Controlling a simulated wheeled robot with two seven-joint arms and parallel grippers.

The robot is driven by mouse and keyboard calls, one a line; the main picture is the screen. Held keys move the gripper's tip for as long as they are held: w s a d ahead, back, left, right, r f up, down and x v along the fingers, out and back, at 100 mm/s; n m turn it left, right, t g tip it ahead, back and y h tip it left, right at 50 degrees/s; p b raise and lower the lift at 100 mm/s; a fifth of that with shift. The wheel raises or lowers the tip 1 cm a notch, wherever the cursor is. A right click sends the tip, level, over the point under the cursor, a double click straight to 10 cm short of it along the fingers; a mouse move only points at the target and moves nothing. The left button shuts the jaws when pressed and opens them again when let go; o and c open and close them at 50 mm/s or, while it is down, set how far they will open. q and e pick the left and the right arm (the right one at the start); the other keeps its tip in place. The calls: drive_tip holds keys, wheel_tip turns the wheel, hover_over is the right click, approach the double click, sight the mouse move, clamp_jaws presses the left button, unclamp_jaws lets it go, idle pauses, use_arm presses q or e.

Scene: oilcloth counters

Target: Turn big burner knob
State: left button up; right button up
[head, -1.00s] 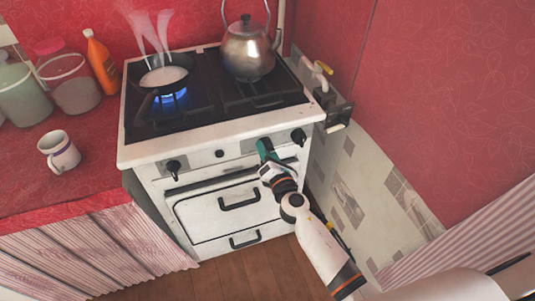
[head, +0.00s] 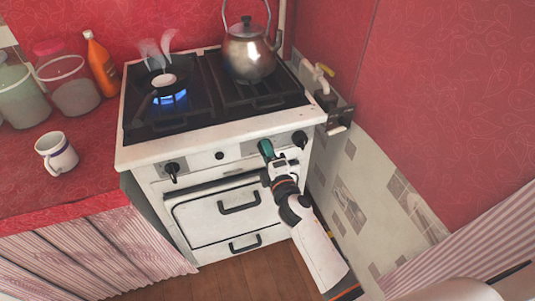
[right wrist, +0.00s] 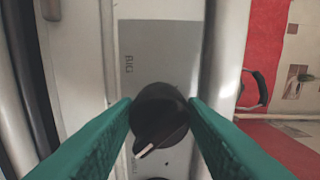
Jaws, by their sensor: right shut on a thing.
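The black big burner knob (right wrist: 160,122) sits beside a "BIG" label on a grey plate in the right wrist view. Its white pointer line slants toward the lower left. My right gripper (right wrist: 161,104) has its two green fingers on either side of the knob and is shut on it. My left gripper is not in view.
Other knobs sit at the left (head: 173,170) and right (head: 299,138) of the panel. A blue flame (head: 172,98) burns under a dark steaming pan (head: 163,84). A kettle (head: 248,60) stands at the back right. Below are the oven handle (head: 239,204) and drawer handle (head: 245,243).

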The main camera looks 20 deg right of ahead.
idle(0.4)
drive_tip(key=o, duration=1)
drive_tip(key=shift+d, duration=0.1)
